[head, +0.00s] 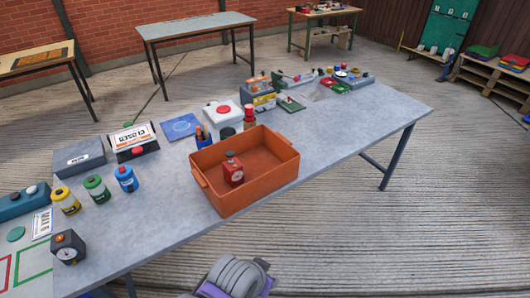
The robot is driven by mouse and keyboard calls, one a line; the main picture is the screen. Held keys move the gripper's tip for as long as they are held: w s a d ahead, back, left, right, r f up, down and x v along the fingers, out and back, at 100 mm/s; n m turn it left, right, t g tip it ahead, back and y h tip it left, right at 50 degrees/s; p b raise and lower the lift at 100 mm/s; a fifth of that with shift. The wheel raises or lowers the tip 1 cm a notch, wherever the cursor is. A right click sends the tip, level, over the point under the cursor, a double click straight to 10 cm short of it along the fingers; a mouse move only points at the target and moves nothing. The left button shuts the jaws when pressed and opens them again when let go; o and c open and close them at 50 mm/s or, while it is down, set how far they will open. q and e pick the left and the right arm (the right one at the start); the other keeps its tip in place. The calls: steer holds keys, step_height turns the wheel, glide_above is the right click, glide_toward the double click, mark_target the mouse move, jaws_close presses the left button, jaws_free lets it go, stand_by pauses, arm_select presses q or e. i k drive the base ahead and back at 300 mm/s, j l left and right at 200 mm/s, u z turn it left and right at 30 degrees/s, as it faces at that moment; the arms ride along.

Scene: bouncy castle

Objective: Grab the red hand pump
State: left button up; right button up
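A red block-like device (233,175) with a pale round dial and a dark top stands in the orange crate (260,189), near its left side. It may be the red hand pump, but it is too small to be sure. A slim red upright item (249,113) stands behind the crate; its kind is unclear. I see neither of my grippers. Nothing is seen touching the red device.
The crate stands on a long grey table (345,125). Yellow (66,200), green (96,189) and blue (126,179) canisters and a black dial device (68,247) stand to the left. The table's right end is clear.

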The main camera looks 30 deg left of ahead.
mark_target(234, 177)
steer(key=i+l+u, duration=0.2)
steer(key=i, duration=0.25)
steer(key=i+l+u, duration=0.2)
steer(key=i, duration=0.25)
steer(key=i+l+u, duration=0.25)
steer(key=i, duration=0.2)
steer(key=i+l+u, duration=0.1)
steer(key=u, duration=0.35)
steer(key=i+l+u, duration=0.25)
steer(key=u, duration=0.2)
steer(key=i+l+u, duration=0.1)
steer(key=u, duration=0.35)
steer(key=l, duration=0.1)
